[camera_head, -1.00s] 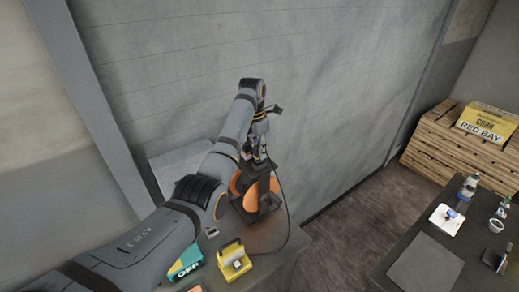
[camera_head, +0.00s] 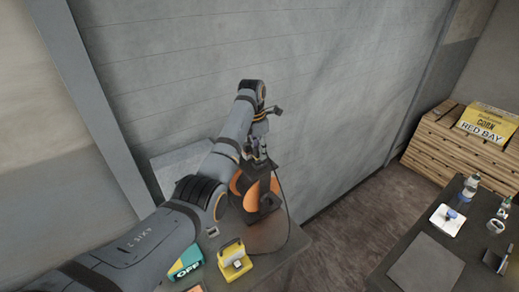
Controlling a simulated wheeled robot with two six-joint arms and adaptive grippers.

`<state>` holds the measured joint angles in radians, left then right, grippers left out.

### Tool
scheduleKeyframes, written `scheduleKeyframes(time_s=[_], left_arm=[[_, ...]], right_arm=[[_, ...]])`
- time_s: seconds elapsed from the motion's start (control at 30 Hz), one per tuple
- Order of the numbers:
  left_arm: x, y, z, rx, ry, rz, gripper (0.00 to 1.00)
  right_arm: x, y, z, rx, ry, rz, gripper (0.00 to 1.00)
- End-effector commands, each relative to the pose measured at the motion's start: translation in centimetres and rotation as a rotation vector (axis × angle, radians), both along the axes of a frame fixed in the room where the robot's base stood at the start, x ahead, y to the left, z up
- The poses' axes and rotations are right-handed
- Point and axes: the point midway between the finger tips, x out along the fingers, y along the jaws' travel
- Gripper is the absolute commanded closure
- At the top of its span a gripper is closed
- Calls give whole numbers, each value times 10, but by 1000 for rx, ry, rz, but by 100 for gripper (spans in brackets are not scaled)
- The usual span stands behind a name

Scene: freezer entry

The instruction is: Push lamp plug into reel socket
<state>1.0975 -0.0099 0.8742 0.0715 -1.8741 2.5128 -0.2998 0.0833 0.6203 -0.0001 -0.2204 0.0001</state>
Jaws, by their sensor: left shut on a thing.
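The reel (camera_head: 268,203), orange and black, stands on the table at the back, against the grey wall. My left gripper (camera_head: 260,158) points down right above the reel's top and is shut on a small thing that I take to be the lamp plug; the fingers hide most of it. A dark cable (camera_head: 284,196) runs from there down the right side of the reel to the table. The yellow lamp (camera_head: 234,260) stands on the table in front of the reel. The socket is hidden, so I cannot tell whether the plug touches it. My right gripper does not show.
A teal box marked OFF (camera_head: 186,264) stands left of the lamp. A dark table (camera_head: 425,268) at the right carries a bottle (camera_head: 470,186), a white tray and small items. Wooden crates (camera_head: 457,143) with a yellow box (camera_head: 488,121) stand behind it. Floor lies between the tables.

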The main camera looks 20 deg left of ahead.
Motion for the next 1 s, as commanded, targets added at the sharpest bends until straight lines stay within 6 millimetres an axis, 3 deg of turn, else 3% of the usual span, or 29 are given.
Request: scheduleKeyframes(time_s=[1.0], left_arm=[[0,0,-23,1,1,0,100]], right_arm=[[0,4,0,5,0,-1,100]])
